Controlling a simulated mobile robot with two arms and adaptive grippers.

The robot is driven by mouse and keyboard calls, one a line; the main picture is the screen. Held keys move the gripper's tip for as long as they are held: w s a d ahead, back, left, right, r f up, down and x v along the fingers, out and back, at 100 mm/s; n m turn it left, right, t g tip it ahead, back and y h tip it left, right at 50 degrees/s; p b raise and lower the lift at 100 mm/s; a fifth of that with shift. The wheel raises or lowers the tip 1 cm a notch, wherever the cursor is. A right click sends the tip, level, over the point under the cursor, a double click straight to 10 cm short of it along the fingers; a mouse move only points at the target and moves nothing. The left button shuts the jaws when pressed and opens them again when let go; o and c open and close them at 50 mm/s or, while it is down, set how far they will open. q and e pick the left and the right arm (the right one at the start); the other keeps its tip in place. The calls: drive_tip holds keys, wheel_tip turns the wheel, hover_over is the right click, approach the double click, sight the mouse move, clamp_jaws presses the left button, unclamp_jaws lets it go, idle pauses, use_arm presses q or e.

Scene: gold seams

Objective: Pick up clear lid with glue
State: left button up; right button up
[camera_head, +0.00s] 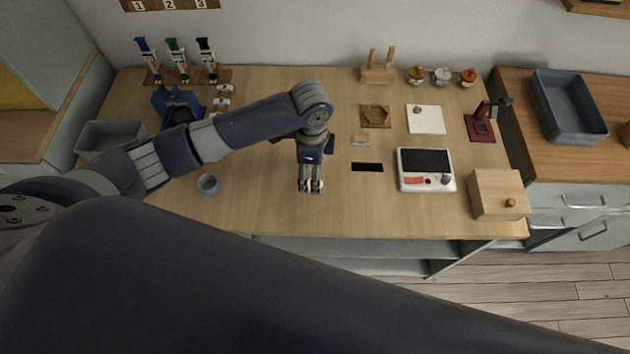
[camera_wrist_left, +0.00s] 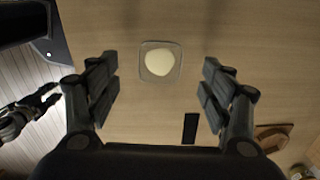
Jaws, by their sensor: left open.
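The clear square lid with a pale round pool of glue (camera_wrist_left: 160,62) lies flat on the wooden table. In the left wrist view it sits between and ahead of my left gripper's fingers (camera_wrist_left: 160,85), apart from both. In the head view my left gripper (camera_head: 311,188) points down over the lid near the table's front middle and mostly hides it. It is open and empty. What looks like my right gripper (camera_wrist_left: 28,112) shows dark and small at the left of the wrist view, its jaws unclear.
A black strip (camera_head: 367,167) and a white device with a dark screen (camera_head: 425,170) lie to the right. A wooden box (camera_head: 498,194) stands beyond them. Bare table surrounds the gripper.

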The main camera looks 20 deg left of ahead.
use_arm(q)
wheel_tip(320, 180, down, 5)
drive_tip(key=shift+r+p, duration=0.1)
drive_tip(key=shift+p, duration=0.5)
drive_tip(key=c, duration=0.8)
